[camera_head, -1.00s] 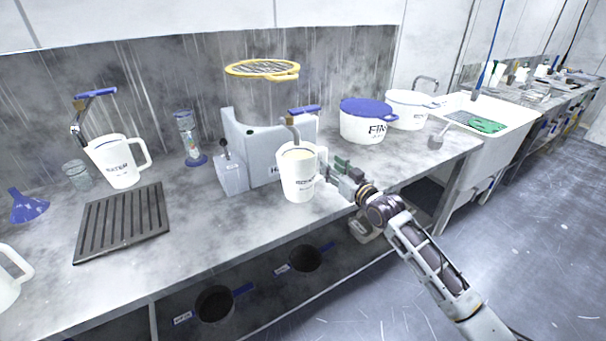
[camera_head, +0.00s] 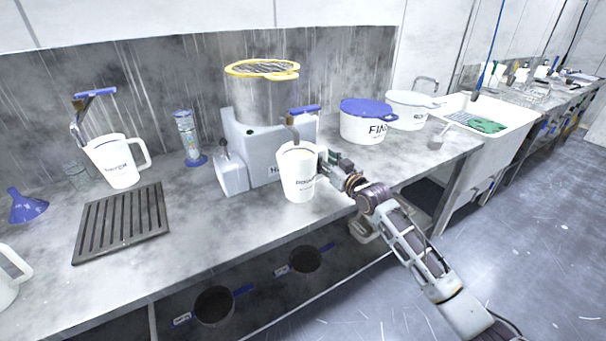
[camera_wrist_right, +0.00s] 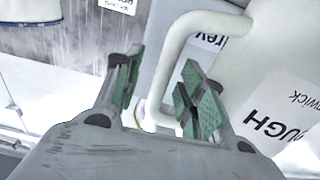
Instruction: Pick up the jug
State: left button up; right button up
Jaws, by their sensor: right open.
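A white jug (camera_head: 297,177) with dark lettering stands upright on the bench in front of the grey machine, under its spout. My right gripper (camera_head: 328,165) is at the jug's right side, by its handle. In the right wrist view the jug's white handle (camera_wrist_right: 166,75) passes between the green-padded fingers of the open right gripper (camera_wrist_right: 160,92). The jug's body with printed label (camera_wrist_right: 285,110) lies to the right there. I cannot tell whether a finger touches the handle. Another white jug (camera_head: 116,164) stands at the left under a tap. My left gripper is not seen.
The grey machine (camera_head: 262,150) with a yellow-rimmed sieve (camera_head: 262,69) stands behind the jug. White tubs (camera_head: 362,125) and a sink (camera_head: 500,112) are to the right. A dark slatted mat (camera_head: 122,222) lies at left. Dark pans sit on the shelf below.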

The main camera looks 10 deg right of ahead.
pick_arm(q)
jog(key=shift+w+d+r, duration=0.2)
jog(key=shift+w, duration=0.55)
pick_arm(e)
grip_shut()
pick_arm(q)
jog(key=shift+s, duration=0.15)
pick_arm(e)
jog(key=shift+r, duration=0.25)
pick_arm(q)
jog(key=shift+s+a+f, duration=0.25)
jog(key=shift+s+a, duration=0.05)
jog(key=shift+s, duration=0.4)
